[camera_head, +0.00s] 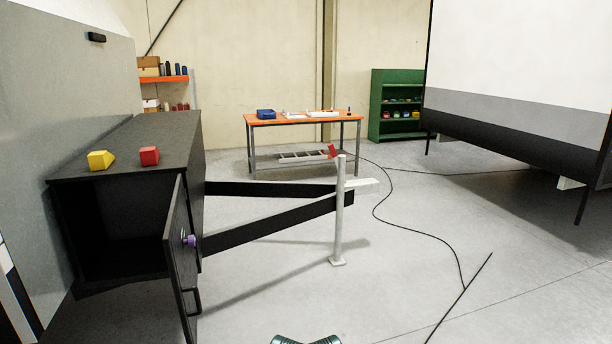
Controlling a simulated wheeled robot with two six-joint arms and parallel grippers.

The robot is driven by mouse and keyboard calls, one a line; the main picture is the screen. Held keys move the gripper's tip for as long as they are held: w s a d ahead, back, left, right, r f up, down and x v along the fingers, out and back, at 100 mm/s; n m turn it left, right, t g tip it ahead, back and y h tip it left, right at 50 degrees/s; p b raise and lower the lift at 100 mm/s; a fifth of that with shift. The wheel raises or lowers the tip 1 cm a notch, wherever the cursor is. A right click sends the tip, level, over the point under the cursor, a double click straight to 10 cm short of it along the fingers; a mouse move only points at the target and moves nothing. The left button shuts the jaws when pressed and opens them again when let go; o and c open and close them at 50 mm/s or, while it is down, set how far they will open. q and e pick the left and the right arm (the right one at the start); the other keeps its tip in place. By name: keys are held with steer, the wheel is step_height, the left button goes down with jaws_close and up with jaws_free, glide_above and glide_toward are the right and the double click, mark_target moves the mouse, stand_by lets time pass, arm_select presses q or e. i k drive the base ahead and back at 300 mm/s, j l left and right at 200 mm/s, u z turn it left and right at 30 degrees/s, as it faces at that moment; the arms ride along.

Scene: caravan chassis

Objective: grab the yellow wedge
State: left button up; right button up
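The yellow wedge (101,160) lies on top of the dark cabinet (127,139) at the left, close to its front edge. It is a small block with a sloped side. A red block (149,155) lies to its right, apart from it.
The cabinet door (180,255) stands open, with a purple knob (190,240). Black chassis beams (275,227) run right to a white post (339,215). An orange-topped workbench (300,119) and green shelf (396,100) stand behind.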

mark_target(99, 161)
steer(key=i+l+u, duration=0.1)
steer(key=u, duration=0.25)
steer(key=l+u, duration=0.35)
steer(key=i+l+u, duration=0.1)
steer(key=u, duration=0.25)
steer(key=i+j+u, duration=0.2)
steer(key=u, duration=0.2)
steer(key=i+j+u, duration=0.1)
steer(key=i+u, duration=0.7)
steer(key=i+j, duration=0.15)
steer(key=i, duration=0.5)
steer(key=i+z, duration=0.2)
steer(key=z, duration=0.25)
steer(key=i+z, duration=0.2)
steer(key=z, duration=0.25)
steer(key=i+j+z, duration=0.15)
steer(key=z, duration=0.3)
steer(key=i+j+z, duration=0.15)
steer(key=z, duration=0.3)
steer(key=i+j+z, duration=0.1)
steer(key=j+z, duration=0.15)
steer(key=z, duration=0.2)
